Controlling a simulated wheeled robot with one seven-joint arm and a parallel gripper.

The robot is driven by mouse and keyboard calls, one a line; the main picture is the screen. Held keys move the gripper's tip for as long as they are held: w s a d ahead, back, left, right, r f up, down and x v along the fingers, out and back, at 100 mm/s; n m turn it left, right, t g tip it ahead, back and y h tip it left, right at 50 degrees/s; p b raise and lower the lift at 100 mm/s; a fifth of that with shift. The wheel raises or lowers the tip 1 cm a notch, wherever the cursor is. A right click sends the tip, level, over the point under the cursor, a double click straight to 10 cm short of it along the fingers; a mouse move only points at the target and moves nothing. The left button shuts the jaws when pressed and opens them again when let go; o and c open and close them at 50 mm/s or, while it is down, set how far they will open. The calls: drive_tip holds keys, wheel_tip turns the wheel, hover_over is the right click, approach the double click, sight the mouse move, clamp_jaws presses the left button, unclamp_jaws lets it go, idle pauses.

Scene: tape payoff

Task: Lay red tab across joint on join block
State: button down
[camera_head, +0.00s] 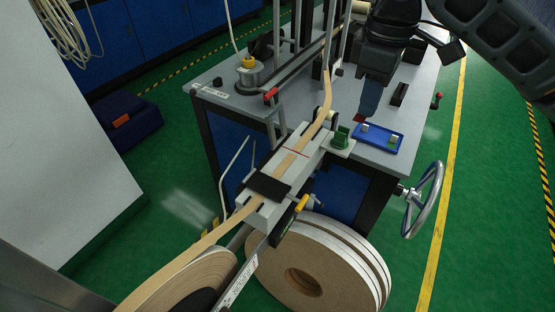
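The join block (309,162) is a pale, long block at the table's front edge. A tan tape (284,163) runs along its top, and a thin red line (297,152) crosses the block where the joint seems to be. My gripper (365,112) points down over the table, right of and above the block, near the blue tray. Its fingers look closed together, with a small red tab (359,119) at their tips. The tab is apart from the block. The fingers hide part of the tab.
The blue tray (398,150) holds small pale pieces. A green part (341,138) stands beside the block. A black clamp (270,187) lies across the tape's near end. Large tape rolls (270,262) stand below, and a handwheel (429,200) sticks out right.

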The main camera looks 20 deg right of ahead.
drive_tip(key=p, duration=0.1)
hover_over(298, 153)
wheel_tip(298, 153, down, 7)
drive_tip(key=shift+r, duration=0.15)
drive_tip(key=shift+f, duration=2.1)
drive_tip(key=shift+f, duration=0.1)
drive_tip(key=c, duration=1.4)
unclamp_jaws()
drive_tip(key=shift+o, duration=0.2)
wheel_tip(298, 153, up, 12)
